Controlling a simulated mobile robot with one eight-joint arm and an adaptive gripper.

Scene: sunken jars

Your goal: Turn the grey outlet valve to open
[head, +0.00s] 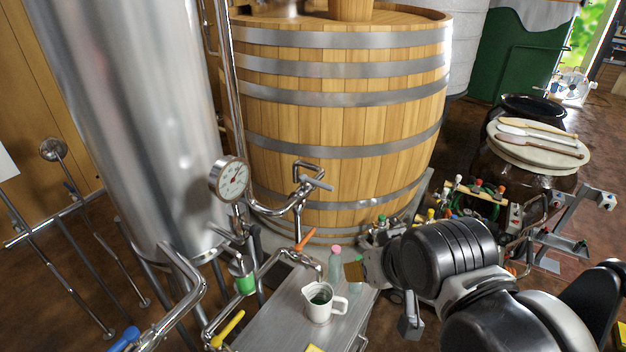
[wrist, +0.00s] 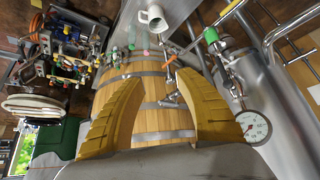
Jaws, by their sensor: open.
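A grey valve handle (head: 316,184) sits on a metal pipe in front of the wooden barrel, in the middle of the head view. I take it to be the outlet valve; a label is not readable. It also appears, small and upside down, in the wrist view (wrist: 172,101), between my fingers but beyond them. My gripper (wrist: 165,84) is open with its two ribbed yellow fingers apart and nothing between them.
A metal bench (head: 270,322) holds a white jug (head: 319,303) and a bottle (head: 335,263). An orange-handled valve (head: 305,240) and a yellow handle (head: 228,329) are nearby. A pressure gauge (head: 230,179) and steel tank (head: 150,130) stand left. The barrel (head: 350,120) stands behind.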

